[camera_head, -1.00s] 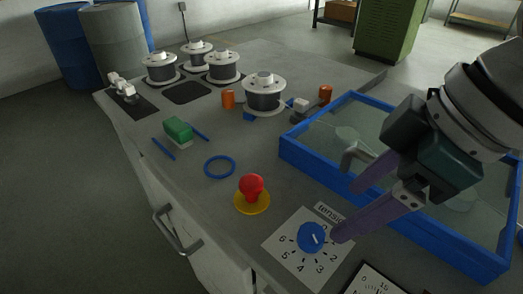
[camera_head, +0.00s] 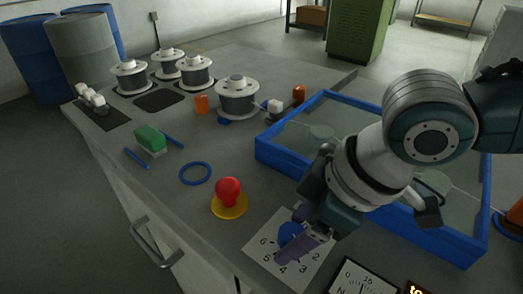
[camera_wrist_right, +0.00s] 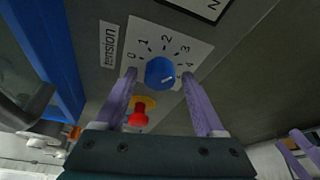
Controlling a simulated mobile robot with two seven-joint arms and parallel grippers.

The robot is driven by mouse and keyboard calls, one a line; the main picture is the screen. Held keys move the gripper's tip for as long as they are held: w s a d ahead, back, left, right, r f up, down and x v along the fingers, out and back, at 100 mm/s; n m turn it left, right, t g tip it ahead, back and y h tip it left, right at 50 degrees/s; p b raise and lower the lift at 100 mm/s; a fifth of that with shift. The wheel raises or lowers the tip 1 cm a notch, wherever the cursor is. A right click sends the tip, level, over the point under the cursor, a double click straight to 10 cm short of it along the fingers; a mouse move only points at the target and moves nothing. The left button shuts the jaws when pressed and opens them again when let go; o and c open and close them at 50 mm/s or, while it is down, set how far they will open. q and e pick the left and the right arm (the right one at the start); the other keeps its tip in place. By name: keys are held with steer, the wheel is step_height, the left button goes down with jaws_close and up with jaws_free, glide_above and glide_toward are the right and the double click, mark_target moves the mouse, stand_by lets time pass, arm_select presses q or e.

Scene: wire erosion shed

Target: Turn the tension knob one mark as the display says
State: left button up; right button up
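The blue tension knob (camera_head: 289,231) sits on a white dial plate (camera_head: 262,222) with numbers around it, partly hidden by my right gripper (camera_head: 291,236). In the right wrist view the knob (camera_wrist_right: 160,72) lies between the two purple fingers of my right gripper (camera_wrist_right: 159,76), one on each side. The fingers are apart; I cannot tell whether they touch the knob. A short white line marks the knob. A black display (camera_head: 418,288) with yellow lettering is cut off at the bottom edge, unreadable. My left gripper (camera_wrist_right: 302,149) shows its spread fingers at the wrist view's lower right.
A red emergency button (camera_head: 229,190) on a yellow base stands left of the dial. A blue-rimmed tank (camera_head: 270,155) stands behind it. An N-marked gauge (camera_head: 356,279) lies in front. A blue ring (camera_head: 195,173), green block (camera_head: 149,138) and wire spools (camera_head: 237,98) are farther back.

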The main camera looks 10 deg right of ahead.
jaws_close()
stand_by(0.3)
steer(key=shift+n, duration=0.3)
steer(key=shift+w+f+n+g+y+b, duration=0.15)
steer(key=shift+n+g+y+b, duration=0.2)
steer(key=shift+n+b, duration=0.6)
steer(key=n+g+b, duration=0.1)
steer(key=n, duration=0.2)
steer(key=shift+n, duration=0.25)
steer(key=shift+n+g+b, duration=0.45)
steer(key=shift+n+b, duration=0.25)
steer(key=shift+n, duration=0.1)
steer(key=shift+r, duration=0.2)
steer(key=shift+o, duration=0.8)
jaws_free()
